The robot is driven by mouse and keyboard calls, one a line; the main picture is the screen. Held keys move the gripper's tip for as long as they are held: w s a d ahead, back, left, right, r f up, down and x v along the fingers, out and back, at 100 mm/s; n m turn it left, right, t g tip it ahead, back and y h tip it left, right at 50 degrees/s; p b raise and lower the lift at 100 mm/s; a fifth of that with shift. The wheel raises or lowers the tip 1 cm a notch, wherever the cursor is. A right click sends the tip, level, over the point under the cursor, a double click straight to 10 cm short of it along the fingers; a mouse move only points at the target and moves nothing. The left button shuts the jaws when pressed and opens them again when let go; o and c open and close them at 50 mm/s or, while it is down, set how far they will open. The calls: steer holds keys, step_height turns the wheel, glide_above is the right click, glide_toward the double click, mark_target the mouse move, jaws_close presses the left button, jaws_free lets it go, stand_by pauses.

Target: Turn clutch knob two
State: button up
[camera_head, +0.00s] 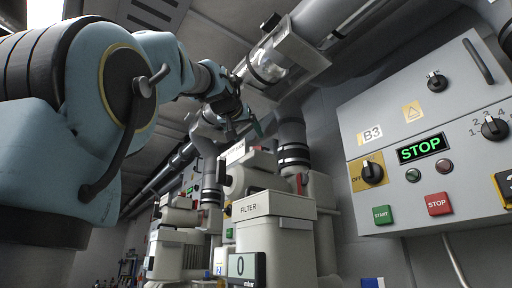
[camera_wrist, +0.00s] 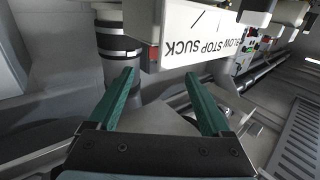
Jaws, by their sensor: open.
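My gripper (camera_wrist: 163,100) is open and empty, its two teal fingers spread apart in the wrist view. It also shows in the head view (camera_head: 245,122), raised high among the blower units and ducts. In the wrist view a white plate (camera_wrist: 205,32) reading BLOW STOP SUCK appears upside down, beyond the fingers and not touched. No knob marked as clutch two can be made out. In the head view a black knob (camera_head: 372,172) marked OFF and a black numbered selector knob (camera_head: 493,128) sit on the grey control panel (camera_head: 400,225), apart from my gripper.
A white FILTER housing (camera_head: 275,238) with a display (camera_head: 246,268) stands in the centre foreground. Grey pipes with black bands (camera_head: 293,155) rise behind it. A clear duct section (camera_head: 272,62) is overhead. More blower units stand at the left.

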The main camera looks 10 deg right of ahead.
mark_target(255, 147)
steer(key=p+x, duration=0.3)
steer(key=x, duration=0.4)
steer(key=shift+w+d+r, duration=0.1)
steer(key=shift+w, duration=0.2)
steer(key=shift+w+d+p, duration=0.3)
steer(key=shift+w+p, duration=0.1)
steer(key=shift+w, duration=0.15)
steer(key=shift+c, duration=0.3)
jaws_close()
